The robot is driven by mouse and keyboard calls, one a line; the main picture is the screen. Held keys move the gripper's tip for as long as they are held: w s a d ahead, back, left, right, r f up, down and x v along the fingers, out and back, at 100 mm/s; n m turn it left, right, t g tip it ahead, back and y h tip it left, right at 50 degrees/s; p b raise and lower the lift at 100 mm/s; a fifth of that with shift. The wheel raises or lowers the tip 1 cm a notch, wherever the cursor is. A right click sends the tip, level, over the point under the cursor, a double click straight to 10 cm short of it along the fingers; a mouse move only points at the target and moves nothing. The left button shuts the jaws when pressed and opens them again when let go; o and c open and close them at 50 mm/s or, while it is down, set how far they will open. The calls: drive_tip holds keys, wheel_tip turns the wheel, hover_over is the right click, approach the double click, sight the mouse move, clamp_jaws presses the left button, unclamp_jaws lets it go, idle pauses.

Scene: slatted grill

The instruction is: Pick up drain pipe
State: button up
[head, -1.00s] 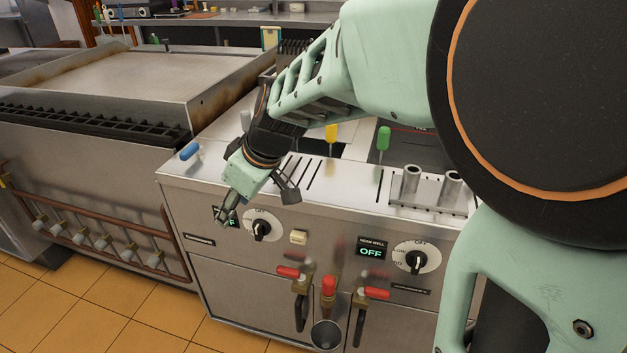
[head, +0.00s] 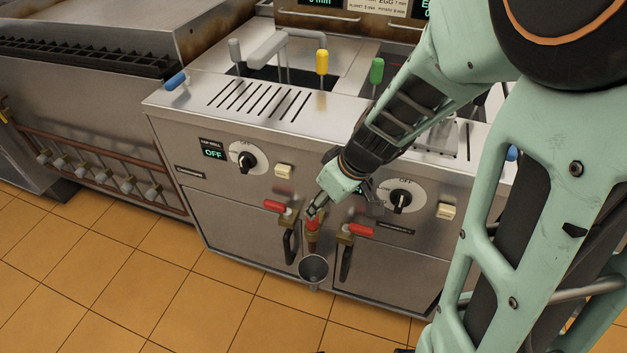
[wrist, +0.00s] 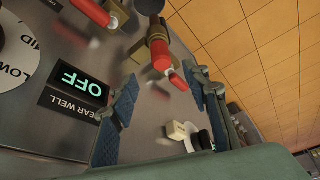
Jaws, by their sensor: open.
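The grey metal drain pipe (head: 313,268), with a round open end, hangs low on the fryer front between the two doors. Above it is a brass valve with a red handle (head: 315,224). My gripper (head: 312,210) is just above and in front of the red handle, partly covering it, with the pipe lower down. In the wrist view my gripper (wrist: 162,78) is open and empty, its two blue pads apart. The red handle (wrist: 161,57) shows between and beyond the fingertips. A dark round part at that view's top edge may be the pipe. Contact cannot be told.
Two red-handled valves stand beside the middle one, the left (head: 273,206) and right (head: 361,230), with dark door handles below. Knobs (head: 244,159) and OFF displays line the panel. The tiled floor (head: 225,318) in front is clear.

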drive_tip(key=b, duration=0.3)
hover_over(312, 233)
drive_tip(key=w, duration=0.2)
wheel_tip(312, 233, down, 8)
drive_tip(key=shift+s, duration=0.1)
drive_tip(key=shift+c, duration=0.4)
clamp_jaws()
